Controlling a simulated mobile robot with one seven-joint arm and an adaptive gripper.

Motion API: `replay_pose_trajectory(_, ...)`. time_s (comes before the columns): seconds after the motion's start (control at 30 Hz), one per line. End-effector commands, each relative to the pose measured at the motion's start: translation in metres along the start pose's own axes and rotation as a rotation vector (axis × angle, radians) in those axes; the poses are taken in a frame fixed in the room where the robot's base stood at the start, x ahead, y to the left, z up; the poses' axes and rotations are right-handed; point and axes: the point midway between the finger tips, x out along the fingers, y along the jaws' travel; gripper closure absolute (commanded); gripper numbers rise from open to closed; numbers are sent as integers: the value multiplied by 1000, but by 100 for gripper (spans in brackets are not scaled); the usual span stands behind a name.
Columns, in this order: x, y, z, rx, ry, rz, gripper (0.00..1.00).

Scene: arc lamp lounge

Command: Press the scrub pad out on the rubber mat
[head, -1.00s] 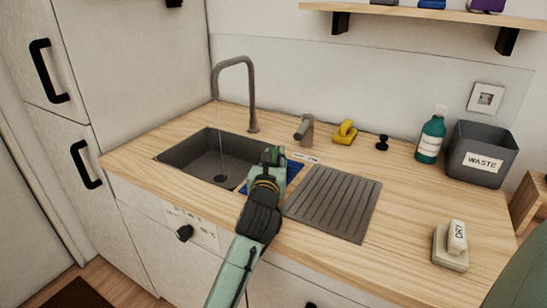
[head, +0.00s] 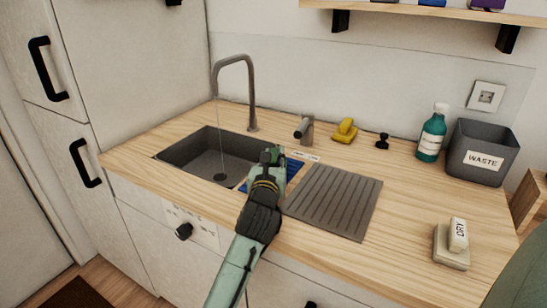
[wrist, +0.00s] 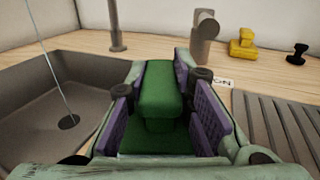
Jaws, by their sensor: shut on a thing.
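The green scrub pad (wrist: 160,92) is between the purple-lined fingers of my gripper (wrist: 163,105) in the wrist view. My gripper (head: 271,157) is shut on it, over the strip between the sink and the ribbed grey board. A blue patch (head: 294,171), which looks like a mat, shows beside and partly under my gripper in the head view. A grey ribbed board (head: 333,202) lies just to its right; I cannot tell for certain which of the two is the rubber mat. Whether the pad touches the surface below is hidden.
The sink (head: 190,152) is on the left, with water running from its tall tap (head: 252,95). A short grey spout (head: 304,130), yellow object (head: 345,130), teal bottle (head: 431,138) and waste bin (head: 482,155) stand behind. A block marked DRY (head: 458,234) is at right.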

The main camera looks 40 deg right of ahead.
Motion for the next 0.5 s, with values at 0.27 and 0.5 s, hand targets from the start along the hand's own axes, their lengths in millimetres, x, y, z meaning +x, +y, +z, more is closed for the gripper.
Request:
replay_pose_trajectory(0.27, 0, 0, -4, 0, -1, 0, 100)
replay_pose_trajectory(0.5, 0, 0, -7, 0, 0, 0, 100)
